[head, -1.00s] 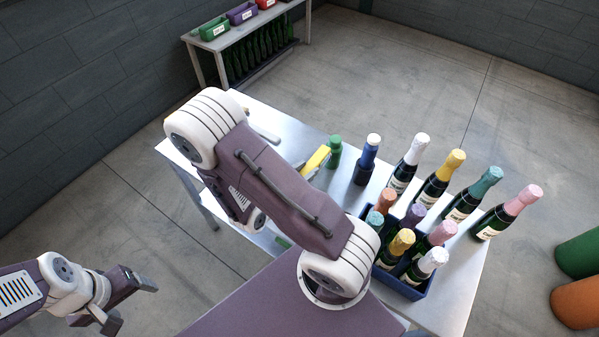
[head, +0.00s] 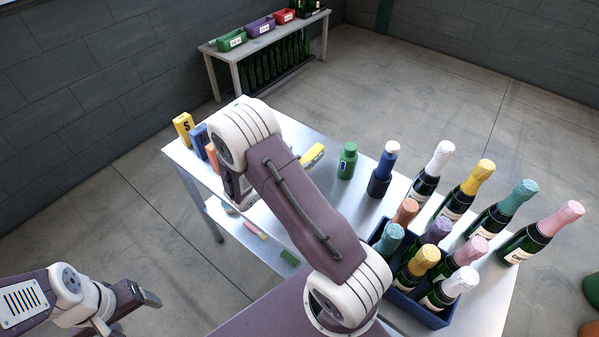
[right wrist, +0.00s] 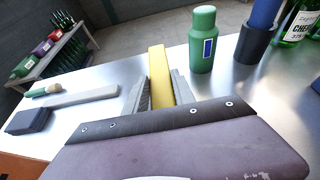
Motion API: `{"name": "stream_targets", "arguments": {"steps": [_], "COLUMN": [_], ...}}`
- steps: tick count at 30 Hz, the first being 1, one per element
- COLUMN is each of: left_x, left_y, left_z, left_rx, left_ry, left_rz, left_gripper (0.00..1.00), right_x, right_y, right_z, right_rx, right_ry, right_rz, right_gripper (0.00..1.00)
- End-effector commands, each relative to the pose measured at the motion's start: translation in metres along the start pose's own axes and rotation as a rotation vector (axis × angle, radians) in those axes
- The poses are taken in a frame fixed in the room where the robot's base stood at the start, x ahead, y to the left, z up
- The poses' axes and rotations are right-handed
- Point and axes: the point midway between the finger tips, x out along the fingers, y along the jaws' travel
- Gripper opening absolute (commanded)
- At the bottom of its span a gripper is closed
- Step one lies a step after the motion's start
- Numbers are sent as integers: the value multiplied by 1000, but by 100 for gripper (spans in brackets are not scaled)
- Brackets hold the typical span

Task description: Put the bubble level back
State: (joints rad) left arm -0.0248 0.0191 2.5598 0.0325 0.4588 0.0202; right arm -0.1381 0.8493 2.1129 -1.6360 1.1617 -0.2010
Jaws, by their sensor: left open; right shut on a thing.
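The bubble level appears to be the yellow bar (head: 313,154), partly hidden behind my right arm in the head view. In the right wrist view the yellow bar (right wrist: 158,68) stands out between the two grey fingers of my right gripper (right wrist: 160,90), which is shut on it. The bar is over the metal table (head: 345,205); I cannot tell whether it touches the top. My left gripper (head: 128,314) is open and empty at the lower left, away from the table.
A green bottle (head: 347,162) and a dark blue holder (head: 379,185) stand right of the bar. Capped bottles fill a blue crate (head: 425,317) and line the right side. A yellow block (head: 183,127) and blue block (head: 199,141) stand at the far left. A grey bar (right wrist: 80,97) lies left.

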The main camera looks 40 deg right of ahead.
Motion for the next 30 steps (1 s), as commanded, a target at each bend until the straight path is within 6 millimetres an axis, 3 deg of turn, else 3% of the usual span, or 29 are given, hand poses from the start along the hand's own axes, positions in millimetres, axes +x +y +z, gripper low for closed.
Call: {"name": "stream_targets", "arguments": {"steps": [4,11,22,23,25,30], "left_x": [0,3,7,7,6,6], "left_y": [0,0,0,0,0,0], "left_z": [0,0,1,1,1,1], "left_rx": [0,0,0,0,0,0], "left_ry": [0,0,0,0,0,0], "left_rz": [0,0,0,0,0,0], "left_gripper": [74,74,74,74,74,74], "right_x": [3,16,18,18,18,18], "right_y": [2,1,2,1,1,1], "right_z": [-4,-36,-42,-42,-41,-41], "right_rx": [-1,-1,2,1,1,1], "right_ry": [-1,-1,-1,0,0,0], "right_rz": [-1,-1,0,0,0,0], "right_gripper": [0,0,0,33,52,52]}}
